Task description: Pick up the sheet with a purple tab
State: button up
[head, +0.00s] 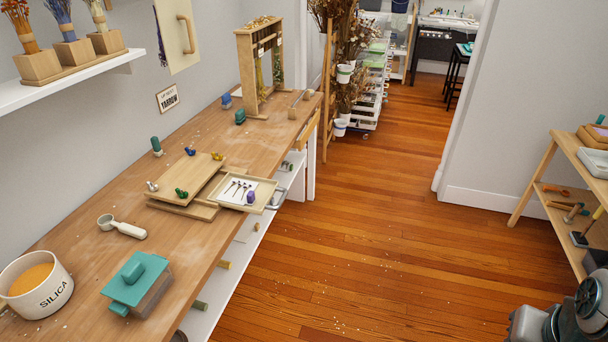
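A white sheet (236,186) with dark pressed sprigs on it lies in a shallow wooden tray (262,208) at the front edge of the workbench. A small purple piece (250,197), which looks like its tab, stands at the sheet's right side. My gripper is not in view. A grey and black rounded part at the lower right looks like my own arm, well away from the tray and over the floor side.
Beside the tray are wooden press boards (190,182) with small green and yellow knobs. A scoop (122,227), a teal-lidded box (136,283) and a silica bowl (36,284) stand nearer on the workbench (85,210). The wooden floor (370,240) is open; a shelf rack (540,185) stands right.

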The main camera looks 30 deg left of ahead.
aim_at(238, 191)
jog(key=u, duration=0.2)
jog(key=i, duration=1.1)
jog(key=u, duration=0.55)
jog(key=i, duration=1.5)
jog(key=u, duration=1.65)
jog(key=i, duration=0.75)
jog(key=u, duration=1)
jog(key=i, duration=0.2)
jog(key=u, duration=0.25)
